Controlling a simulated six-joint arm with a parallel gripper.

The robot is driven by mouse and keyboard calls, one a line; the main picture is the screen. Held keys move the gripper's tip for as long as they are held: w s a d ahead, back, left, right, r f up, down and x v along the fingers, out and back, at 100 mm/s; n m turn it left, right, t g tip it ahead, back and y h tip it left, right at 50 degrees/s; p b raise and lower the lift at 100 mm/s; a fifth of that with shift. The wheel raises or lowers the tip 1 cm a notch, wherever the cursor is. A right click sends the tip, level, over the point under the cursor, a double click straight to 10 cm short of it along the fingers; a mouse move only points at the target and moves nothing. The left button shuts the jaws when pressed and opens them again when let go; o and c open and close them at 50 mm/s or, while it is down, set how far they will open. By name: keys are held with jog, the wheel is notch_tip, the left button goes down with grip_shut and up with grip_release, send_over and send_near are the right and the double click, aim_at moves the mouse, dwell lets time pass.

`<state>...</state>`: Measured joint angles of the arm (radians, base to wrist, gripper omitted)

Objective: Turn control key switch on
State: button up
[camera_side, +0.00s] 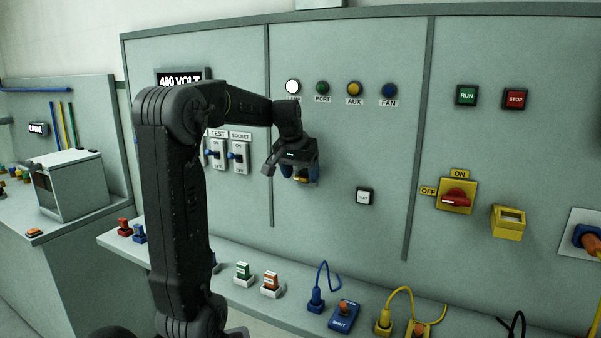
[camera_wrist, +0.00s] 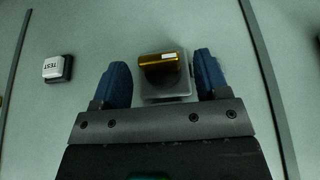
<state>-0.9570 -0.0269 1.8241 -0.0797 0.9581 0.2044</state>
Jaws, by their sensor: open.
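The key switch (camera_wrist: 160,66) is a gold handle on a grey square plate (camera_wrist: 166,94) fixed to the panel. Its handle lies crosswise in the wrist view, with a small white mark near its right end. My gripper (camera_wrist: 163,62) is open, with one blue finger on each side of the handle and a visible gap to both. In the side view, my gripper (camera_side: 300,170) is at the panel and hides most of the switch. A bit of gold (camera_side: 303,180) shows between the fingers. Any labels around the switch are hidden or out of view.
A white TEST button (camera_side: 366,196) is nearby on the panel; it also shows in the wrist view (camera_wrist: 55,68). A red rotary switch (camera_side: 456,198) is farther right. Toggle switches (camera_side: 237,156) are to the left. A shelf with plugs (camera_side: 316,300) runs below.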

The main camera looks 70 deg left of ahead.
aim_at(308, 181)
jog(key=shift+c, duration=0.3)
jog(key=c, duration=0.9)
jog(key=shift+o, duration=0.2)
jog(key=g+y, duration=0.1)
jog(key=m+g+y, duration=0.1)
jog(key=y, duration=0.1)
jog(key=shift+w+d+g, duration=0.4)
jog(key=g+y, duration=0.2)
jog(key=m+y, duration=0.1)
jog(key=shift+w+d+f+g, duration=0.25)
jog(key=shift+f+g, duration=0.05)
jog(key=shift+g, duration=0.1)
jog(key=g+y, duration=0.1)
jog(key=m+g+y, duration=0.1)
jog(key=y, duration=0.1)
jog(key=shift+w+d+f+g+y, duration=0.15)
jog(key=shift+f+g+y, duration=0.15)
jog(key=shift+f, duration=0.05)
jog(key=shift+f+m+g+y, duration=0.2)
jog(key=shift+m+g+y, duration=0.25)
jog(key=shift+y, duration=0.5)
jog(key=shift+f+m+g+y, duration=0.2)
jog(key=shift+g+y, duration=0.35)
jog(key=shift+y, duration=0.4)
